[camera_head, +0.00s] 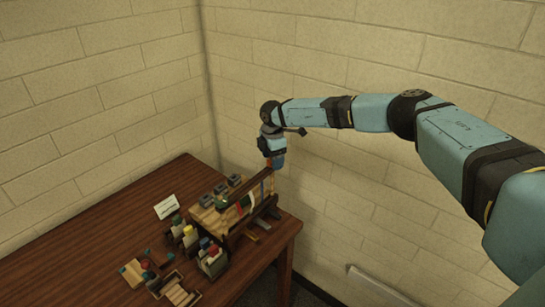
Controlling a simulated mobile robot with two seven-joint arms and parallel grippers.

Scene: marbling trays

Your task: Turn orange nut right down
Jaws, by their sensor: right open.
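My right gripper (272,168) is at the right end of the table, pointing down over the right end of a wooden frame (238,225) hung with coloured strips. Its jaws are open, though the fingers are very small here. A small orange-brown spot (269,163) shows at its fingertips; I cannot tell whether this is the orange nut or whether the fingers touch it. No other orange nut can be made out. My left gripper is not in view.
The dark wooden table (85,240) stands in a corner of block walls. A white card (167,206) stands left of the frame. A small caddy (212,262) with coloured tops and a wooden tray (178,292) lie in front. The table's left part is clear.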

